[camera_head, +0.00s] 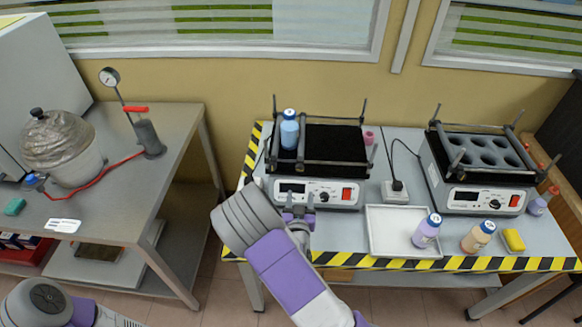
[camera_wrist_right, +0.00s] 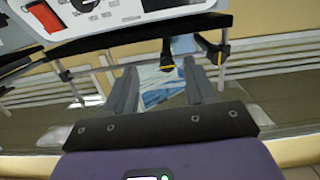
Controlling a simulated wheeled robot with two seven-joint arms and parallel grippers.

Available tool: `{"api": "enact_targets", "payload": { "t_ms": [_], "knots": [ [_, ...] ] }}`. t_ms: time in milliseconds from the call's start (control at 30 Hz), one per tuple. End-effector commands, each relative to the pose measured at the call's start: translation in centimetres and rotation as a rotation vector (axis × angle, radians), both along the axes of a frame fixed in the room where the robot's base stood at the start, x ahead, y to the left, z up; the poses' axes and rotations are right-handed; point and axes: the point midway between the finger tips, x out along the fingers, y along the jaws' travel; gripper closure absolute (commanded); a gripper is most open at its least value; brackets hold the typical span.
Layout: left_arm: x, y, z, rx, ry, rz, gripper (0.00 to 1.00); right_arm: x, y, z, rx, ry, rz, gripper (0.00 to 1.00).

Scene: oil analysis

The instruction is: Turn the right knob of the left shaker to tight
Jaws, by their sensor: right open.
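The left shaker (camera_head: 257,192) stands on the striped table, with a black platform (camera_head: 335,143), dark clamp bars and a blue-capped bottle (camera_head: 289,130) at its left. Its front panel carries a black dial (camera_head: 323,197) and a red switch (camera_head: 346,194). I cannot tell which part is the right knob. My right gripper (camera_head: 299,203) is in front of this panel, left of the dial. In the right wrist view the gripper (camera_wrist_right: 160,70) is open, with nothing held between its fingers. There the panel's red switch (camera_wrist_right: 43,20) shows at upper left. My left gripper is out of view.
The right shaker (camera_head: 485,198) stands further right. A white tray (camera_head: 390,240), a purple bottle (camera_head: 426,231), an orange bottle (camera_head: 477,237) and a yellow block (camera_head: 514,240) lie in front. A power socket (camera_head: 395,192) sits between the shakers. A grey side table (camera_head: 120,205) is left.

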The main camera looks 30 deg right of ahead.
Motion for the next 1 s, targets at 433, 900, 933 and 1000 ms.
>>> {"api": "enact_targets", "payload": {
  "t_ms": [433,900,933,1000],
  "knots": [
    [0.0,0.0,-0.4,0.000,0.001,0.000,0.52,4.8,-2.5,2.9,-0.054,-0.104,0.005,0.45],
    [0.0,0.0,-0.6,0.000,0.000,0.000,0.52,7.1,-3.9,2.7,-0.052,-0.097,0.005,0.45],
    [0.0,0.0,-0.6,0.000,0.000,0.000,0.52,7.1,-3.9,2.7,-0.052,-0.097,0.005,0.45],
    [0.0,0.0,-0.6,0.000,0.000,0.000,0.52,7.1,-3.9,2.7,-0.051,-0.097,0.006,0.48]
  ]
}}
